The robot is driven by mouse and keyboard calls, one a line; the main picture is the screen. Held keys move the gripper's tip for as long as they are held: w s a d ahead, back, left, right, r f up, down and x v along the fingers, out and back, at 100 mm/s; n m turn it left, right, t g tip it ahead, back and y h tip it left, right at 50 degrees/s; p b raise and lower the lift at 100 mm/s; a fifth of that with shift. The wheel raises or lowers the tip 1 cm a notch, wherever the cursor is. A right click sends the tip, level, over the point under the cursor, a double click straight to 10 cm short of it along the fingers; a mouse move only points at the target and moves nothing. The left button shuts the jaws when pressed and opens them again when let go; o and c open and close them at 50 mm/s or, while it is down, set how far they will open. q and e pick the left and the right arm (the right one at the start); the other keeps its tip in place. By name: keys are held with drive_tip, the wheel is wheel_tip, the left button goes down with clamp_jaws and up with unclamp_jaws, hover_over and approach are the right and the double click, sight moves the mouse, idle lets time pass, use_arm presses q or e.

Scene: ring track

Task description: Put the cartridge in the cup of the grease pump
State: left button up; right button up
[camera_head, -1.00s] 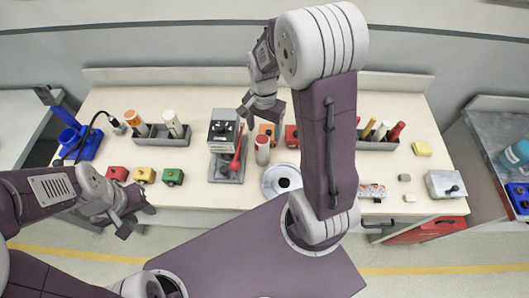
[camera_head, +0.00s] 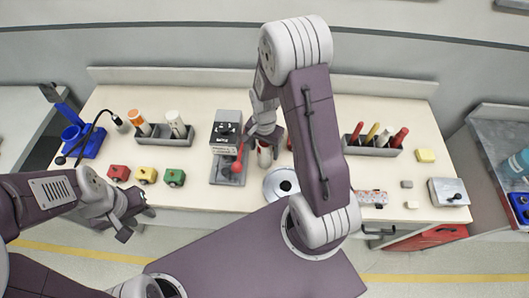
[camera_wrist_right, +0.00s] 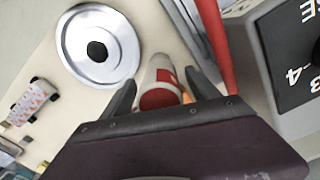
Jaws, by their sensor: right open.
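A white cylinder with a red end and red band, which looks like the cartridge (camera_head: 265,157), stands near the middle of the bench. In the right wrist view the cartridge (camera_wrist_right: 160,88) lies between the fingers of my right gripper (camera_wrist_right: 158,80), which is open around it; I cannot tell whether they touch. The head view shows my right gripper (camera_head: 264,138) over it, partly hiding it. A blue device with a cup and black hose, seemingly the grease pump (camera_head: 90,143), stands at the bench's far left. My left gripper (camera_head: 137,222) is open and empty at the front edge.
A grey machine (camera_head: 228,135) with a dial and red lever stands close left of the cartridge. A round metal dish (camera_head: 281,184) lies in front. Trays (camera_head: 165,138) of cylinders stand at the back.

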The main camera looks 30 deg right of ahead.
drive_tip(key=shift+f, duration=0.35)
drive_tip(key=shift+r, duration=0.1)
clamp_jaws()
drive_tip(key=r, duration=0.4)
drive_tip(key=shift+s+d+r, duration=0.15)
drive_tip(key=shift+s+r, duration=0.1)
drive_tip(key=s+d+r, duration=0.2)
drive_tip(key=s+r, duration=0.4)
drive_tip(key=s, duration=0.5)
drive_tip(key=shift+r+b, duration=0.25)
drive_tip(key=shift+b, duration=0.1)
